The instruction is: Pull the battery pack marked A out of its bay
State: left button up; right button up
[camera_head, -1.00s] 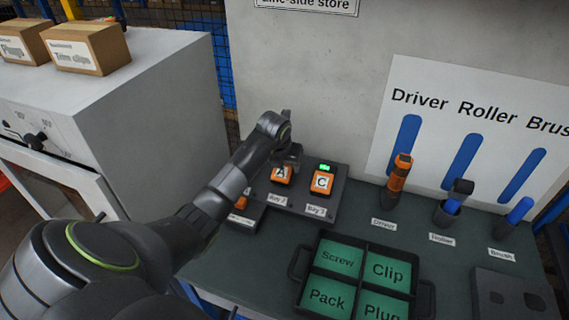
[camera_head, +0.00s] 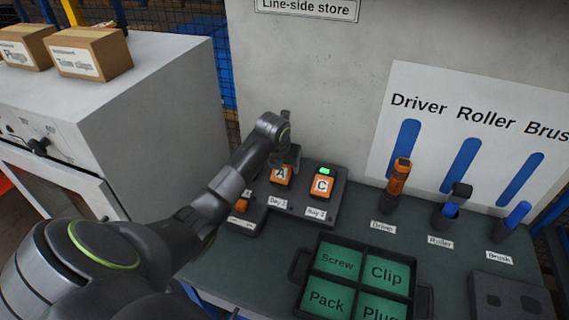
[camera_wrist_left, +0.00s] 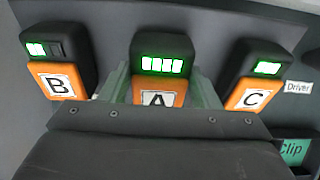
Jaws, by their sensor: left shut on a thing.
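The battery pack marked A (camera_head: 281,176) is orange with a dark top and sits in the middle of the dark bay block (camera_head: 333,206), above the "Bay 2" label. In the left wrist view pack A (camera_wrist_left: 158,98) shows a fully lit green indicator. My left gripper (camera_head: 283,160) is shut on it, one finger on each side. Pack C (camera_head: 322,187) stands to its right; pack B (camera_wrist_left: 58,80) is to its left in the wrist view. My left arm hides part of the block in the head view. My right gripper is out of view.
A tray (camera_head: 427,300) with green compartments lies in front. A driver (camera_head: 398,178), a roller (camera_head: 455,198) and a brush (camera_head: 513,217) stand in holders at right. A wall (camera_head: 310,80) rises close behind the bays. A grey cabinet (camera_head: 150,120) stands at left.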

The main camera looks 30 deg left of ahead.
aim_at(281, 174)
pick_arm(q)
jog(key=shift+s+p+v, duration=0.2)
jog(key=shift+p+v, duration=0.8)
jog(key=shift+v, duration=0.3)
jog(key=shift+s+p+v, duration=0.2)
jog(key=shift+p+v, duration=0.8)
jog(key=shift+v, duration=0.3)
